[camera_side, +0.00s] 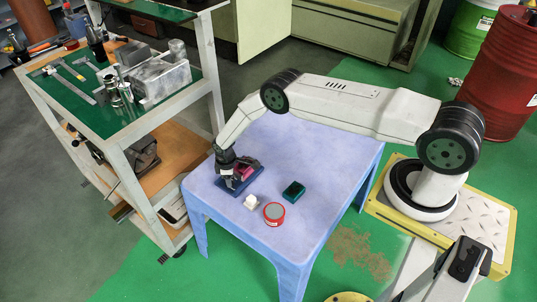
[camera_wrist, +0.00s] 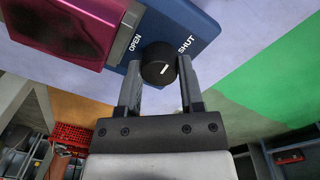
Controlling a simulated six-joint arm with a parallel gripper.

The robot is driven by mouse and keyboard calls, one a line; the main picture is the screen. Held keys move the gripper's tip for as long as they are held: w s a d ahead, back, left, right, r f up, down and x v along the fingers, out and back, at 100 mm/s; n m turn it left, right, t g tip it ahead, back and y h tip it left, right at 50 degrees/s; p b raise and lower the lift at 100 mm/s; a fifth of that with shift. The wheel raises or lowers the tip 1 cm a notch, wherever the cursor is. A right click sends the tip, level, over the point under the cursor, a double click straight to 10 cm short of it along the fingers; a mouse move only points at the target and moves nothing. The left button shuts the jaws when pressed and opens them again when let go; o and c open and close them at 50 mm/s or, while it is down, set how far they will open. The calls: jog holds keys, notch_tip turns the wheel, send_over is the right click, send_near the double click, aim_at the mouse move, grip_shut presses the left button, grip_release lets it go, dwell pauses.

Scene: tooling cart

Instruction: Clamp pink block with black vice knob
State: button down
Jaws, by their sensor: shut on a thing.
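The blue vice (camera_side: 240,180) stands on the table near its left edge. In the wrist view its blue base (camera_wrist: 202,22) carries the words OPEN and SHUT on either side of the black knob (camera_wrist: 158,66). A white mark on the knob points toward SHUT. The pink block (camera_wrist: 82,18) sits at the vice's grey jaw; it also shows in the side view (camera_side: 243,172). I cannot tell if the jaw presses on it. My gripper (camera_wrist: 160,82) is shut on the black knob, one finger on each side. In the side view my gripper (camera_side: 224,172) hides the knob.
On the blue table (camera_side: 300,150), a white piece (camera_side: 251,202), a red round tin (camera_side: 274,212) and a dark green block (camera_side: 293,191) lie right of the vice. A tool cart (camera_side: 115,120) stands close on the left. The table's back and right are clear.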

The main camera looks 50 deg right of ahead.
jog(key=shift+c, duration=1.2)
grip_release()
jog(key=shift+r, duration=0.15)
jog(key=shift+s+a+r, duration=0.1)
jog(key=shift+r, duration=3.65)
jog(key=shift+c, duration=1.3)
